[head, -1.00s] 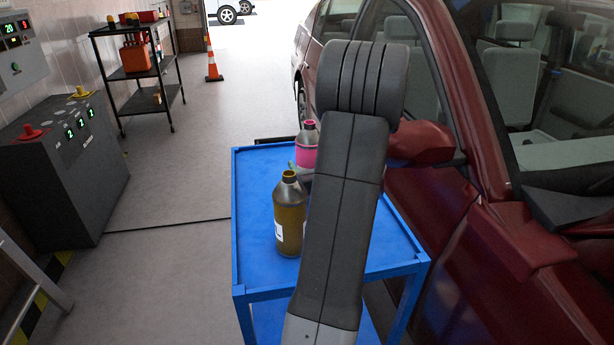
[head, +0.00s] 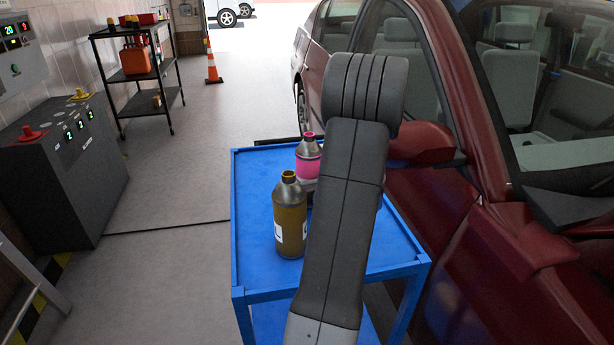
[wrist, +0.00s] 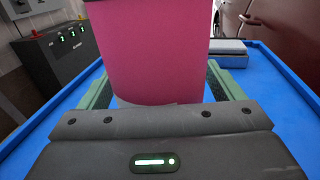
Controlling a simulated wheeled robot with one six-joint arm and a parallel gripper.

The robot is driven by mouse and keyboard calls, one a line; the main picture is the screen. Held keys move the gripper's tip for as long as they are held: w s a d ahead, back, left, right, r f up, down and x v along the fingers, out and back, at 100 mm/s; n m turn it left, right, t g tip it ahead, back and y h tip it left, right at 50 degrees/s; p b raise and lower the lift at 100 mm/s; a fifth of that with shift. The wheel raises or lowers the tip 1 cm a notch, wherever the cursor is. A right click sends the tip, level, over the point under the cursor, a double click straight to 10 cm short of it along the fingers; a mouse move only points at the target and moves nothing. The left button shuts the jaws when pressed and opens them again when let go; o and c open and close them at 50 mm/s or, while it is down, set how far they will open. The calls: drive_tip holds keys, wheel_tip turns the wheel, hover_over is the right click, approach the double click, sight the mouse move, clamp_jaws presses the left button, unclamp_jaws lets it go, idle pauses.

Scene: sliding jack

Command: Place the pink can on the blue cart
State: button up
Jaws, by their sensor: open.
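The pink can (head: 308,152), a bottle shape with a grey shoulder and pink cap, stands upright over the far part of the blue cart's top (head: 258,255). Its base is hidden in the head view, so I cannot tell whether it touches the cart. In the wrist view the pink can (wrist: 160,50) fills the upper middle. My gripper (wrist: 160,82) is open, with its green fingers on either side of the can. In the head view my arm hides most of the gripper and the cart's right middle.
A dark red car (head: 455,215) is close along the cart's right side. The cart's left strip and front are clear. A grey control cabinet (head: 65,180) stands left.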

drive_tip(key=shift+r, duration=0.2)
drive_tip(key=v, duration=1.2)
